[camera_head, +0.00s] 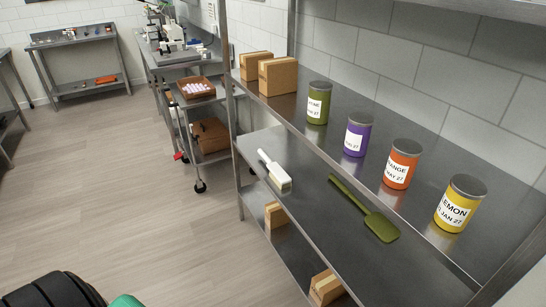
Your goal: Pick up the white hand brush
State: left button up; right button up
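The white hand brush (275,172) lies on the middle shelf (317,184) of the metal rack. Its handle points toward the upper left and its thicker bristle end lies toward the lower right. Nothing covers it in the head view. Neither of my grippers shows in this view, so nothing is seen holding or touching the brush.
A green spatula (366,211) lies on the same shelf, right of the brush. Labelled cans, including an orange one (402,164), and cardboard boxes (278,76) stand on the shelf above. A wheeled cart (189,99) stands behind. The floor (140,200) to the left is clear.

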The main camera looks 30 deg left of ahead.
aim_at(281, 179)
jog(key=u, duration=1)
